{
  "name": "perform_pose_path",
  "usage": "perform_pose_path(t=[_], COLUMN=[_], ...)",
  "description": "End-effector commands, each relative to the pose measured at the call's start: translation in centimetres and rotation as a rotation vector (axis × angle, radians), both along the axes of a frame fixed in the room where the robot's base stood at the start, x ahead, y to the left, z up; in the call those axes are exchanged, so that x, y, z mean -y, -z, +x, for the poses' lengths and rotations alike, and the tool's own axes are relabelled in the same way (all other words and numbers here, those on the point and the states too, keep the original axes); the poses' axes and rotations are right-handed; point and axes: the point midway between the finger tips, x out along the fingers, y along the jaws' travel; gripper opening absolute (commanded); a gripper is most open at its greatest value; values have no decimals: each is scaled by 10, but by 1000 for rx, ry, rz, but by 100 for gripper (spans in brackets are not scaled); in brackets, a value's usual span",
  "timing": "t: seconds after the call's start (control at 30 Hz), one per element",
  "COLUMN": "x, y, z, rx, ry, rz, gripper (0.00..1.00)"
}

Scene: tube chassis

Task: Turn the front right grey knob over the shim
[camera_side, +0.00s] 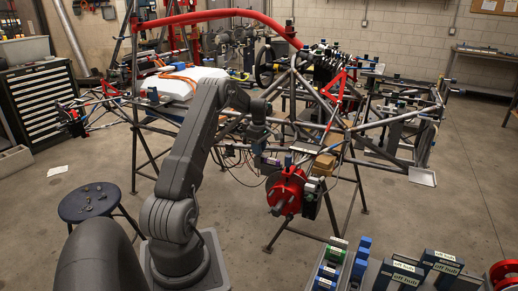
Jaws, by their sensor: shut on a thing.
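My gripper (262,150) is at the end of my grey arm, beside the near corner of the tube chassis (338,118). It is shut on a small part among the tubes and wires. That part is too small and too hidden to make out. I cannot pick out the front right grey knob or the shim for certain. A red hub with a disc (286,188) hangs from the chassis just below and right of my gripper.
A bench at the lower right holds blue boxes (407,272) and a green-and-white part (337,247). A dark round stool (88,203) stands at left, near a drawer cabinet (42,100). Thin wires hang near my gripper. Open floor lies right of the chassis.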

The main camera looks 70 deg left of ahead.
Motion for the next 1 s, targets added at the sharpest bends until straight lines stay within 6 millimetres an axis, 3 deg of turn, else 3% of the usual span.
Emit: perform_pose_path(t=[0.33, 0.83, 0.87, 1.0], x=[-1, -1, -1, -1], y=[-1, -1, -1, -1], z=[0, -1, -1, -1], rx=[0, 0, 0, 0], ry=[-124, -142, -142, -141], rz=[4, 4, 4, 3], gripper=[1, 1, 26, 39])
